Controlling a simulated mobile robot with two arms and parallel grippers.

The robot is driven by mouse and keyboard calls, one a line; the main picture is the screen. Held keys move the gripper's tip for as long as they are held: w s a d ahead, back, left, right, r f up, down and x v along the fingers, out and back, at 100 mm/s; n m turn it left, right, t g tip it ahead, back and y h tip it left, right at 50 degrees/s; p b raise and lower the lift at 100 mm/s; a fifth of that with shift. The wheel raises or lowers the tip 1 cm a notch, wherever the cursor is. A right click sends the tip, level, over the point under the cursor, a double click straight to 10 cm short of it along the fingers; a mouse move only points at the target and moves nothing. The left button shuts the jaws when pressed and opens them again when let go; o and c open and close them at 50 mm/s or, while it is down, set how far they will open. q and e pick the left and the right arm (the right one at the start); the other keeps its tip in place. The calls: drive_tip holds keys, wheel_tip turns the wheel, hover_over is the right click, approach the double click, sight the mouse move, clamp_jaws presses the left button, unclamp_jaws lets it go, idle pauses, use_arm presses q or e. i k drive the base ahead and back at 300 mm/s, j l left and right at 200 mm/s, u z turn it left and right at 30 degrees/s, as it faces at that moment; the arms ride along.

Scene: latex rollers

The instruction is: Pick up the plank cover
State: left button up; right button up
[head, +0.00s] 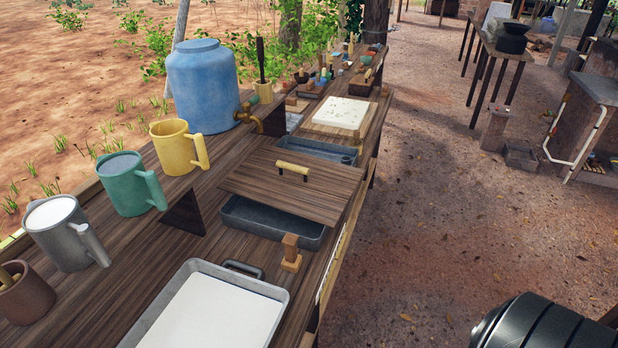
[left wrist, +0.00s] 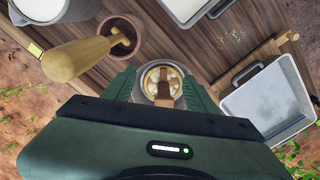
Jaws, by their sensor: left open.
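The plank cover (head: 250,187) is a flat dark wooden board with a pale yellow bar handle (head: 292,168) on top. In the head view it lies on the bench, partly over a grey metal tray (head: 270,222), whose near part shows uncovered. My left gripper (left wrist: 158,82) shows only in the left wrist view, with its green fingers apart. A round metal-rimmed thing with brown wood across it shows between the fingers; I cannot tell how near it is. I cannot make out the plank cover in the left wrist view. My right gripper is in neither view.
A shallow tray of white liquid (head: 215,315) and a small wooden block (head: 290,252) stand nearer than the cover. Several mugs, including a yellow one (head: 176,150), and a blue barrel (head: 205,88) line the back. A white slab (head: 340,113) lies beyond.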

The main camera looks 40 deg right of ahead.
sight(319, 191)
drive_tip(key=i+z, duration=0.2)
drive_tip(key=z, duration=0.85)
